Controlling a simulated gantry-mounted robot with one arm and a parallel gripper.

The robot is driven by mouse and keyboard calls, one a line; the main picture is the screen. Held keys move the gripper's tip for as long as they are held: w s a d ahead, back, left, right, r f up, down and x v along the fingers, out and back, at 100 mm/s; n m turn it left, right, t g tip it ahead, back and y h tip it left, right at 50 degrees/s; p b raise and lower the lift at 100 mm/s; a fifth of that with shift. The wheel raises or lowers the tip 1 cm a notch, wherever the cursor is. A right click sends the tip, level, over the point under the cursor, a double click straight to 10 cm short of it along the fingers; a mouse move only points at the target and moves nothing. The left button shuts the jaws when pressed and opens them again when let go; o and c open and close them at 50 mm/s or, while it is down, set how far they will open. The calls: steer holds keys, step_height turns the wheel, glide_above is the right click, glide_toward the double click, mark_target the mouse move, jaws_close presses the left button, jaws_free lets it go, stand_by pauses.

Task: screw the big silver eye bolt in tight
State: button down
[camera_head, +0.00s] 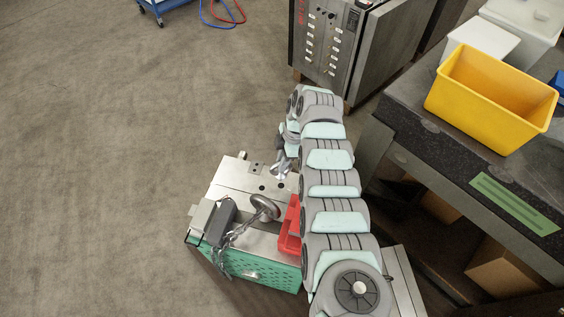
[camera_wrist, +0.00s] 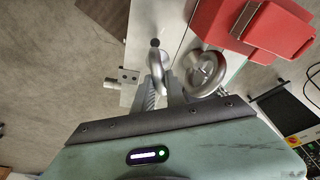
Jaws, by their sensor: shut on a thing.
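The big silver eye bolt (camera_wrist: 157,62) is between the two fingers of my gripper (camera_wrist: 162,88) in the wrist view, with its ring seen nearly edge-on. My gripper is shut on it. In the head view my gripper (camera_head: 284,153) points down over the far right part of the mould base (camera_head: 234,176), with the bolt's silver foot (camera_head: 280,172) at the top plate. The thread is hidden, and I cannot tell whether the bolt is seated flush.
A round silver part (camera_head: 264,207) stands on the plate beside a chain (camera_head: 228,240). A red bin (camera_head: 291,226) is close to my arm. A dark grey block (camera_head: 220,222) sits at the left edge. A yellow bin (camera_head: 490,98) is on the right bench. Open floor lies left.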

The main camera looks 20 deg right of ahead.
mark_target(282, 174)
steer(key=shift+d+b+x, duration=0.25)
steer(key=shift+b+x, duration=0.6)
steer(key=shift+x, duration=0.2)
steer(key=shift+d+b+x, duration=0.25)
steer(key=shift+b+x, duration=0.6)
steer(key=shift+x, duration=0.2)
steer(key=shift+f+b, duration=0.35)
steer(key=shift+f+b, duration=0.45)
steer(key=shift+b, duration=0.5)
steer(key=shift+f, duration=0.2)
steer(key=shift+d+b+x, duration=0.25)
steer(key=shift+b+x, duration=0.75)
steer(key=shift+b, duration=0.05)
